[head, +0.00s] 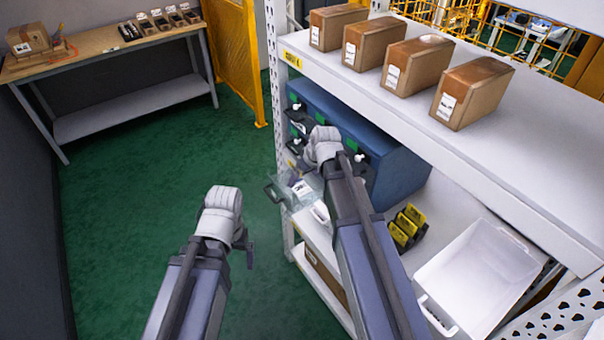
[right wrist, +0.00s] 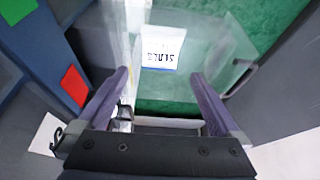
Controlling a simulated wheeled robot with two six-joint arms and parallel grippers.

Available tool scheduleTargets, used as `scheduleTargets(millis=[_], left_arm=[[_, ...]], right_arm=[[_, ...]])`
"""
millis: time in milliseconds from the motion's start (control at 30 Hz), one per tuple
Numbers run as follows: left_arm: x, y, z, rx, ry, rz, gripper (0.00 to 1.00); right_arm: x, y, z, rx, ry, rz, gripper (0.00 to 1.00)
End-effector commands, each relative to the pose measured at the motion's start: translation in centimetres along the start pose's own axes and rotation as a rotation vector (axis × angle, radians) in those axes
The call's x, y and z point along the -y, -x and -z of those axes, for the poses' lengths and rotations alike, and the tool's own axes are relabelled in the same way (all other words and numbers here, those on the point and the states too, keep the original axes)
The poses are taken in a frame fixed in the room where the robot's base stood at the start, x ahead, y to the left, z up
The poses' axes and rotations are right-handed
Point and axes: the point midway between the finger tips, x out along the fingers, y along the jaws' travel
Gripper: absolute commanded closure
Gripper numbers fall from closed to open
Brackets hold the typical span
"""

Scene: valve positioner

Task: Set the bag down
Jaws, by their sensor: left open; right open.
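A clear, see-through bag (head: 303,194) with a white printed label shows at the left edge of the lower shelf, beside my right gripper (head: 295,181). In the right wrist view the bag (right wrist: 215,50) lies beyond the open fingers of my right gripper (right wrist: 161,76), with its label between and past the fingertips. The fingers are apart and do not grip it. I cannot tell what carries the bag's weight. My left gripper (head: 248,252) is open, mostly hidden behind its own wrist, over the green floor and away from the bag.
A shelf rack (head: 530,120) holds several brown boxes (head: 405,68) on top. Below are a blue cabinet (head: 390,160), yellow-black items (head: 405,228) and an empty white bin (head: 475,275). A workbench (head: 110,42) stands far left. The green floor (head: 130,170) between is clear.

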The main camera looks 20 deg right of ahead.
Motion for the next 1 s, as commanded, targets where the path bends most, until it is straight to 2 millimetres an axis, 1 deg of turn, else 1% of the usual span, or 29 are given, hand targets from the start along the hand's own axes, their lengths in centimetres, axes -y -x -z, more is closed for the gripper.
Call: scheduleTargets(millis=[33,200,333,467,1000], left_arm=[[0.2,1.7,-0.1,0.0,0.0,0.0,0.0],[0.4,4.3,-0.2,0.0,0.0,0.0,0.0],[0.5,5.5,-0.3,0.0,0.003,-0.001,0.0],[0.6,5.9,-0.3,0.0,0.005,-0.001,0.0],[0.5,5.8,-0.3,0.0,0.005,-0.001,0.0]], right_arm=[[0.0,1.8,0.2,0.0,-0.001,0.0,0.0],[0.0,4.6,0.2,0.0,-0.001,0.0,0.0],[0.0,6.0,0.1,0.0,-0.001,0.0,0.0],[0.0,6.5,0.0,0.0,-0.001,0.0,0.0],[0.0,6.3,0.0,0.0,0.0,0.0,0.0]])
